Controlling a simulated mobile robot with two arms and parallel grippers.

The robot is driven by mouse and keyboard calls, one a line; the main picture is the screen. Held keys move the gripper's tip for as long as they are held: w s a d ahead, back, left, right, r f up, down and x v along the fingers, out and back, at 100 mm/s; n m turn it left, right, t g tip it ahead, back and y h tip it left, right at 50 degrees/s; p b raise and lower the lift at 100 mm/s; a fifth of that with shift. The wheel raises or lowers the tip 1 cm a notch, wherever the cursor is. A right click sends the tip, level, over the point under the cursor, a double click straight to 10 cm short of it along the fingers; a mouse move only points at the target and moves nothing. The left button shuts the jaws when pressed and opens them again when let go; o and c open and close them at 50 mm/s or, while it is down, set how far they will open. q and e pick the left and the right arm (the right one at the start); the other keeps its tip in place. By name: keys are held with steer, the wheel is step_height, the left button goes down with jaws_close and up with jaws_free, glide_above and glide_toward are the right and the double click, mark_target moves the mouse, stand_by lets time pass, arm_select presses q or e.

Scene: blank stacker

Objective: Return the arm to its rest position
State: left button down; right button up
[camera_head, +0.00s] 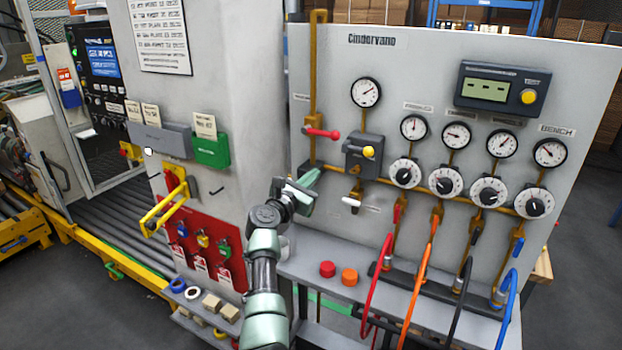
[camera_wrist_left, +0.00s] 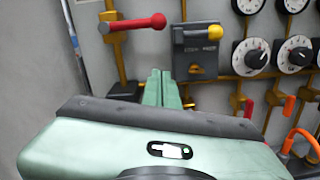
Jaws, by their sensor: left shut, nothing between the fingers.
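My left arm (camera_head: 264,270) reaches up from the bottom of the head view. My left gripper (camera_head: 312,176) is green and stands in front of the grey gauge panel (camera_head: 330,90), below the red-handled valve (camera_head: 321,132) and left of the grey box with a yellow knob (camera_head: 368,152). In the left wrist view its fingers (camera_wrist_left: 161,76) lie together with nothing between them. The red handle (camera_wrist_left: 140,22) and the yellow knob (camera_wrist_left: 215,32) show beyond the fingertips. Whether the fingers touch the panel cannot be told. My right gripper is not in view.
A shelf (camera_head: 300,268) below the panel holds a red cap (camera_head: 327,269) and an orange cap (camera_head: 349,276). Coloured hoses (camera_head: 421,270) hang at the right. A red lockout board (camera_head: 205,245) and a yellow handle (camera_head: 165,208) are left of my arm.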

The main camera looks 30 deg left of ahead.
arm_select(q)
steer(key=shift+s+d, duration=0.15)
steer(key=shift+s, duration=0.25)
steer(key=s+d+f+m+g+b, duration=0.1)
steer(key=s+d+f+m+g, duration=0.25)
steer(key=f, duration=0.95)
steer(key=s+d+f+m+g, duration=0.2)
steer(key=s+f+m, duration=0.25)
steer(key=f, duration=0.75)
steer(key=s+d+f+m+g+b, duration=0.1)
steer(key=s+d+f+m+g, duration=0.3)
steer(key=f, duration=0.9)
steer(key=s+d+f+m+g, duration=0.15)
steer(key=s+f+m, duration=0.65)
steer(key=s+f, duration=1)
steer(key=s+f+m+g, duration=0.2)
steer(key=s+f+m, duration=0.3)
steer(key=s, duration=0.8)
steer(key=s+f+m+g+b, duration=0.1)
steer(key=s+f+m, duration=0.4)
steer(key=s, duration=0.8)
steer(key=s+f+m+g+y+b, duration=0.1)
steer(key=s+f+m+g, duration=0.2)
steer(key=s, duration=1)
step_height(320, 180, down, 4)
steer(key=shift+d+r+m+g, duration=0.25)
steer(key=shift+d+m, duration=0.2)
steer(key=shift+m, duration=0.65)
